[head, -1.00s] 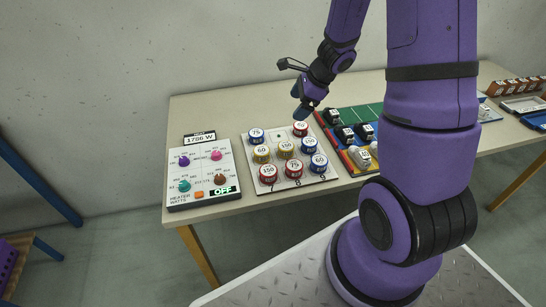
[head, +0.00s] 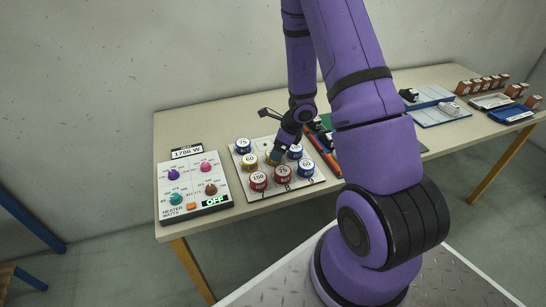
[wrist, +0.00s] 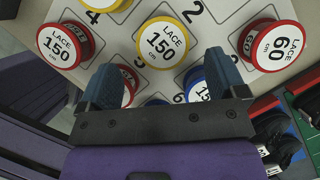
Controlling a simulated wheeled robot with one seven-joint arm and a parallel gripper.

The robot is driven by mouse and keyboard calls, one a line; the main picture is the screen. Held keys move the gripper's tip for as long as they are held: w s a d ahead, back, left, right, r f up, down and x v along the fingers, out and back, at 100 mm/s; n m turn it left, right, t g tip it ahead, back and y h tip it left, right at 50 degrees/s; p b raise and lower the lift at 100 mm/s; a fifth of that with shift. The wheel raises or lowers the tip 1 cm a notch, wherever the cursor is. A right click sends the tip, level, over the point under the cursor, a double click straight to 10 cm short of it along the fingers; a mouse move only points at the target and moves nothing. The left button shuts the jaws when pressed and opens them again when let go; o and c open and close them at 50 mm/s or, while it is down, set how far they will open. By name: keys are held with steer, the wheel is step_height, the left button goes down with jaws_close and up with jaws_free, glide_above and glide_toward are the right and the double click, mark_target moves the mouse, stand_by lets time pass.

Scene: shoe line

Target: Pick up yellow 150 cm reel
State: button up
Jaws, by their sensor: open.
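The yellow 150 cm reel (wrist: 162,42) shows in the wrist view, standing on a white numbered board (wrist: 119,33) with its "LACE 150" label up. My gripper (wrist: 160,78) is open. Its two blue fingertips are on either side, just below the reel in that picture, and nothing is between them. In the head view my gripper (head: 277,157) is low over the middle of the board and mostly hides the yellow 150 reel.
In the wrist view a red 150 reel (wrist: 63,46) is left and a red 60 reel (wrist: 270,47) right. A red and a blue reel are partly behind the fingers. In the head view a heater panel (head: 194,190) reading OFF stands left of the board.

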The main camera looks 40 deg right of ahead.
steer(key=shift+x, duration=2.6)
steer(key=shift+w+d+r, duration=0.1)
steer(key=shift+w, duration=0.05)
steer(key=shift+c, duration=0.2)
steer(key=c, duration=1)
